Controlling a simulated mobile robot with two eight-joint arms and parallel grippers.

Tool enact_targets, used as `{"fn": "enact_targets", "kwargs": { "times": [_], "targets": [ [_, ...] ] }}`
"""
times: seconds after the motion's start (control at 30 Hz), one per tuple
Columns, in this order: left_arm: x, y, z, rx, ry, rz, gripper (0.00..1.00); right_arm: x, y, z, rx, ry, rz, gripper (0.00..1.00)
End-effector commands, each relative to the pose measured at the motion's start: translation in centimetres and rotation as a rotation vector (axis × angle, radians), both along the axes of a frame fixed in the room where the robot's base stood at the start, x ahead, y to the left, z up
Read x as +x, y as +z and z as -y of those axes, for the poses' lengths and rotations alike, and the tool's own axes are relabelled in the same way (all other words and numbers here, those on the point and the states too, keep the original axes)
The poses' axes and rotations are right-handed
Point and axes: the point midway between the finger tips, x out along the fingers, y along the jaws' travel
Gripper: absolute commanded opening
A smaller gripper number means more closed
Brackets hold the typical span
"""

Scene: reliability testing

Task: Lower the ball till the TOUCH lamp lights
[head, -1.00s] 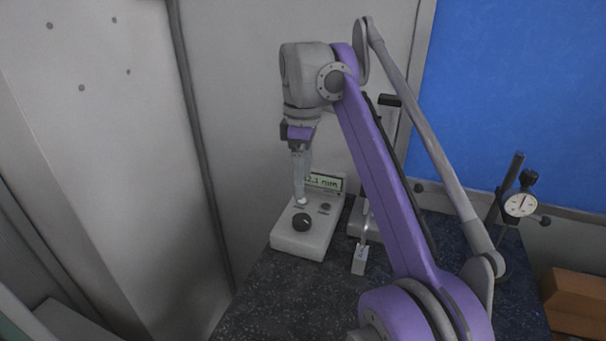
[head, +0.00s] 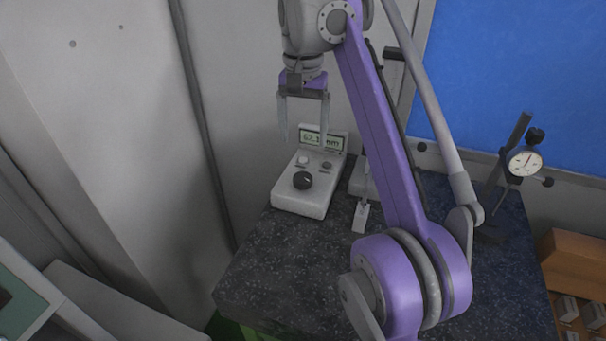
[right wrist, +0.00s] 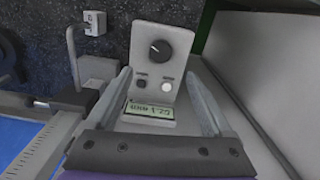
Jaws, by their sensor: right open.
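A light grey control box (head: 300,203) stands on the dark speckled bench top. It carries a black knob (head: 303,180), a pale round piece (head: 303,160), a dark round piece (head: 326,166) and a display (head: 322,140) reading about 62.1 mm. I cannot tell which round piece is the TOUCH lamp or whether it is lit. My right gripper (head: 305,143) is open and empty above the box. The right wrist view shows the box (right wrist: 165,120) between its fingers (right wrist: 160,65). I cannot make out the ball. My left gripper is out of view.
A grey base (right wrist: 98,70) with a bent rod stands beside the box, partly hidden by my arm in the head view. A small pale block (head: 361,217) lies near it. A dial gauge on a stand (head: 525,163) is at the right. The front bench is clear.

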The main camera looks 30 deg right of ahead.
Motion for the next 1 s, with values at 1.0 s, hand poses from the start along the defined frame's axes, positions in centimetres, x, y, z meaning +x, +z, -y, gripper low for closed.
{"fn": "enact_targets", "kwargs": {
  "times": [1.0],
  "targets": [
    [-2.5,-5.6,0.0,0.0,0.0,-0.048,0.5,-0.2,-7.7,-0.1,-0.002,-1.13,0.0,0.85]
  ]
}}
